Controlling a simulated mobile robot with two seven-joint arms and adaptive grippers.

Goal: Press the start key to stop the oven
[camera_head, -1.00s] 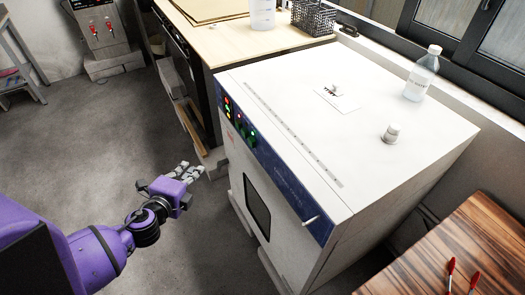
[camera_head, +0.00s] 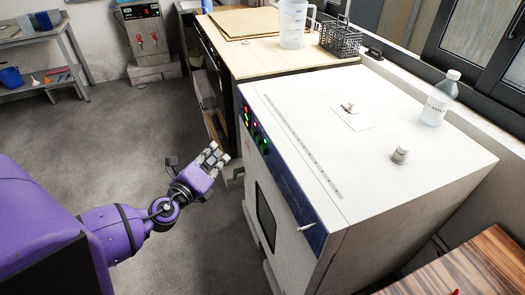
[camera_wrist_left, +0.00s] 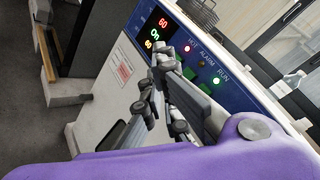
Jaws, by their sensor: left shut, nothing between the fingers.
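The white drying oven (camera_head: 310,130) stands at the centre right in the head view, with a blue control strip on its front. The control panel (camera_wrist_left: 185,50) shows in the left wrist view with lit red, green and yellow digits and lamps marked ALARM and RUN. The RUN lamp (camera_wrist_left: 216,81) glows green. My left gripper (camera_head: 219,152) is shut and empty, in front of the panel's left end and apart from it in the head view. In the left wrist view the fingers (camera_wrist_left: 160,75) cover part of the panel. I cannot make out the start key. My right gripper is not in view.
A clear bottle (camera_head: 439,98), a small knob (camera_head: 400,155) and a paper card (camera_head: 351,117) are on the oven top. A wooden bench (camera_head: 260,58) with a jug (camera_head: 293,24) and wire basket (camera_head: 340,38) stands behind. Open floor (camera_head: 110,150) lies to the left.

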